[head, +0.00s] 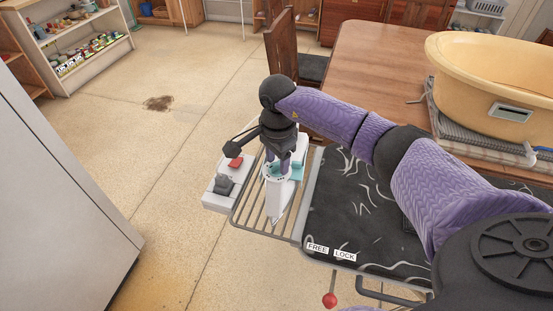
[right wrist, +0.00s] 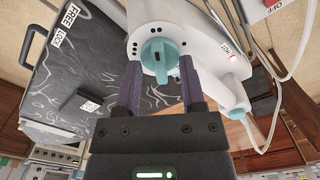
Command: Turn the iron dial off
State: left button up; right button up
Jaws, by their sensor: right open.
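A white iron (head: 276,205) stands on the wire rack at the left end of the ironing board. Its teal dial (right wrist: 158,62) sits in a white round face with black dots around it. A label that seems to read HOT and a small red lamp (right wrist: 233,58) show on the iron's body. My right gripper (head: 279,160) points down at the iron. In the right wrist view my right gripper (right wrist: 159,76) is open, one dark finger on each side of the dial. I cannot tell whether they touch it. My left gripper is not in view.
The dark patterned ironing board (head: 340,210) carries FREE and LOCK labels. A pale box (head: 219,196) with a red switch (head: 236,161) and a dark plug is left of the iron. A wooden table (head: 385,55) with a yellow tub (head: 490,68) stands behind. Open floor lies left.

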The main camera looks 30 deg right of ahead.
jog(key=shift+c, duration=0.7)
grip_shut()
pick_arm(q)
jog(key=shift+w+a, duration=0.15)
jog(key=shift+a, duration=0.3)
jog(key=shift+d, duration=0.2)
